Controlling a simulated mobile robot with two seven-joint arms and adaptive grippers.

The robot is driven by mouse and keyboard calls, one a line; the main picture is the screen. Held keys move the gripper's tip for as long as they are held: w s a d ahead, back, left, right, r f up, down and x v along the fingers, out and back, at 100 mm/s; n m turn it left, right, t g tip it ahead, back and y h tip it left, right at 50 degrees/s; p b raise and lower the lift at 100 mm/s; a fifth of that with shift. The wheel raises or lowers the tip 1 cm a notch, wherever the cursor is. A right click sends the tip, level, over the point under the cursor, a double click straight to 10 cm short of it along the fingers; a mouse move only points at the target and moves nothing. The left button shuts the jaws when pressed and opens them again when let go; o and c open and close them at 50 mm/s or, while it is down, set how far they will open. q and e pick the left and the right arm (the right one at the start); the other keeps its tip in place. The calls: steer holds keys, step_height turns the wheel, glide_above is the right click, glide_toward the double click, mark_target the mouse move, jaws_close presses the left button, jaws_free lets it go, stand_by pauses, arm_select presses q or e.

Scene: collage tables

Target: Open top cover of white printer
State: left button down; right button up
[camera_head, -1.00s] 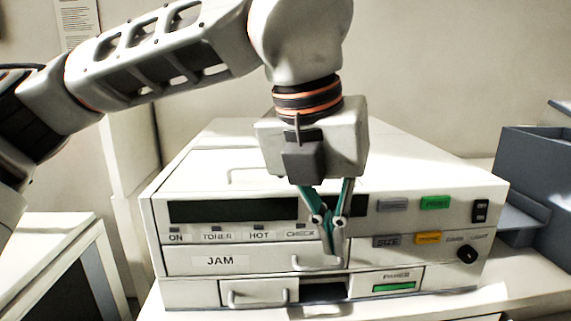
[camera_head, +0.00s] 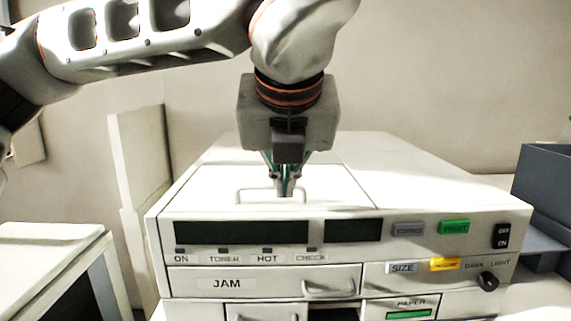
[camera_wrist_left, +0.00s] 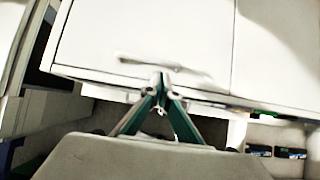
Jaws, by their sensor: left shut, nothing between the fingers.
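The white printer (camera_head: 420,180) stands on a table, with a dark display, labelled buttons and drawers on its front. Its top cover (camera_head: 325,185) lies flat and closed, with a thin bar handle (camera_head: 250,190) near the front edge. My left gripper (camera_head: 285,193) is shut and empty, pointing down over the front part of the cover at the handle. In the left wrist view the gripper (camera_wrist_left: 160,76) overlaps the handle (camera_wrist_left: 140,62) near its middle. I cannot tell whether they touch. My right gripper is not in view.
A dark grey tray box (camera_head: 545,185) stands at the right of the printer. A white device (camera_head: 50,240) with a dark front is at the lower left. A pale upright panel (camera_head: 140,160) stands behind it. The space above the cover holds only my left arm.

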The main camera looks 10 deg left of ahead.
arm_select(q)
steer(key=shift+x, duration=1.4)
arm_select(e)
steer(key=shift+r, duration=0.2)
arm_select(q)
steer(key=shift+r, duration=0.15)
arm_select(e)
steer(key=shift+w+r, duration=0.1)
